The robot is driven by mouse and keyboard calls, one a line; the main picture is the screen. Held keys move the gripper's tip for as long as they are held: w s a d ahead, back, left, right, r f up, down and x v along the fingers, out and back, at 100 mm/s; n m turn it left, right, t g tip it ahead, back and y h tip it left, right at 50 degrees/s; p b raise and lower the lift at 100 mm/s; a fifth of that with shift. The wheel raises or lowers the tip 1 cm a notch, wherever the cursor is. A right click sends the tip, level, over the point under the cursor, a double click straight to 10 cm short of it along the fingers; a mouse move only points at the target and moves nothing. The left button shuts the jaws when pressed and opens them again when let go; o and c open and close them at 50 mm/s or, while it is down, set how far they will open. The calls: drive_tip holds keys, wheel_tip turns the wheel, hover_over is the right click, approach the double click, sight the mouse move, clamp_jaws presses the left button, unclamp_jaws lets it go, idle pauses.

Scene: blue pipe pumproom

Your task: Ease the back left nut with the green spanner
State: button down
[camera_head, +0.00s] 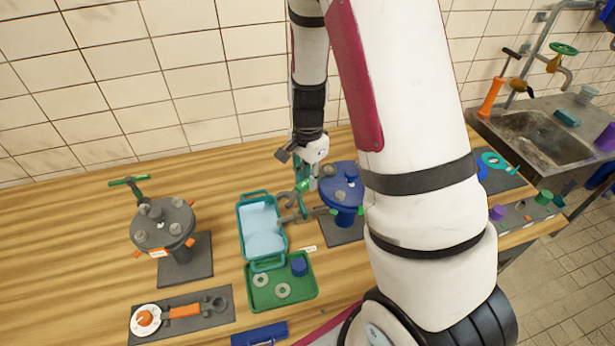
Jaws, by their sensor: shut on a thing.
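My gripper (303,211) is at the left side of the blue round-topped unit (343,189), above the bench. It is shut on the green spanner (303,184), which shows as a narrow green piece, partly hidden by the gripper. A grey nut (329,170) shows at the back left of the blue top; I cannot tell whether the spanner touches it. My arm hides the blue unit's right side. A grey round-topped unit (163,223) with several nuts stands on a dark base at the left.
A teal tray with a light blue inside (241,228) stands left of my gripper. A green tray (313,291) in front holds washers and a blue piece. A sink (540,137) is at right.

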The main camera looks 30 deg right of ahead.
drive_tip(key=shift+r, duration=0.35)
drive_tip(key=shift+r, duration=1.7)
